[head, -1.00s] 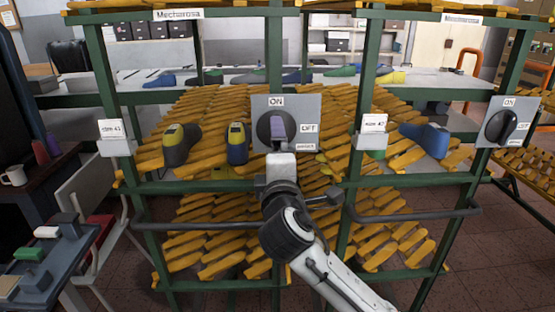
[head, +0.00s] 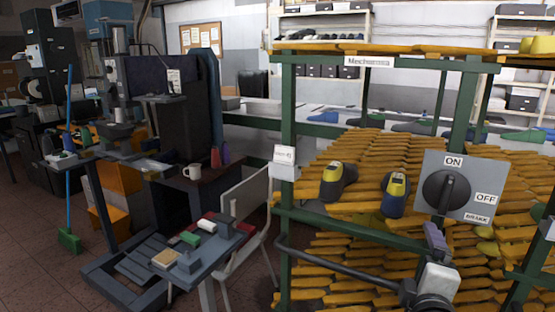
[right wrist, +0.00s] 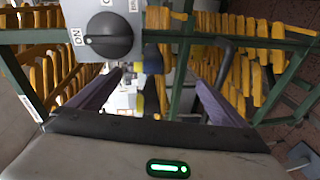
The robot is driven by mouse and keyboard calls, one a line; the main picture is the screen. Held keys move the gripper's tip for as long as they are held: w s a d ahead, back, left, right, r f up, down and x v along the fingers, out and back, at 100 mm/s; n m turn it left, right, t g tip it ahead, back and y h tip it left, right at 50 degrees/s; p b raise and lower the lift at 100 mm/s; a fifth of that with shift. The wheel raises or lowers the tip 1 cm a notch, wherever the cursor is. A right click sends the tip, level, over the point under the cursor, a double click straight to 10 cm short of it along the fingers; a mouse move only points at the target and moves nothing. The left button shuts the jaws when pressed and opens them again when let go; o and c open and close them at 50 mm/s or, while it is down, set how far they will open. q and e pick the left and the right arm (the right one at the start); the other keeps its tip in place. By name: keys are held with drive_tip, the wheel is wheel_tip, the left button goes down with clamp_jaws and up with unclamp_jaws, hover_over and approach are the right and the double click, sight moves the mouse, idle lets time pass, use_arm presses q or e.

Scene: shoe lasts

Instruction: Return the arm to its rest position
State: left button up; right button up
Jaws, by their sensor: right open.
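My right gripper (head: 434,238) is at the lower right of the head view, just below a grey switch panel (head: 478,174) with a round black knob (head: 446,192). Part of my right arm is cut off by the bottom edge of the head view. My left gripper is not in view.
Open floor (head: 40,275) lies at the lower left.

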drive_tip(key=s+a+f+m+g+y, duration=0.1)
drive_tip(key=s+a+f, duration=0.3)
drive_tip(key=f, duration=0.6)
drive_tip(key=s+a+f+m+g+y, duration=0.2)
drive_tip(key=s+a+f+m+y, duration=0.1)
drive_tip(key=s+f, duration=0.5)
drive_tip(key=s+a+f+m+g+y, duration=0.2)
drive_tip(key=s+a+f+y, duration=0.2)
drive_tip(key=f, duration=0.9)
drive_tip(key=shift+s+a+m, duration=0.3)
drive_tip(key=shift+s+a, duration=0.1)
drive_tip(key=shift+s, duration=0.85)
drive_tip(key=s+f+m, duration=0.1)
drive_tip(key=s, duration=0.1)
drive_tip(key=s+a+f+m, duration=0.1)
drive_tip(key=s+f, duration=0.1)
drive_tip(key=s, duration=0.1)
drive_tip(key=s+f+m+g+y, duration=0.1)
drive_tip(key=s, duration=0.1)
drive_tip(key=shift+s+a+f+m, duration=0.15)
drive_tip(key=shift+s+a+m, duration=0.15)
drive_tip(key=shift+a, duration=0.1)
drive_tip(key=shift+c, duration=0.2)
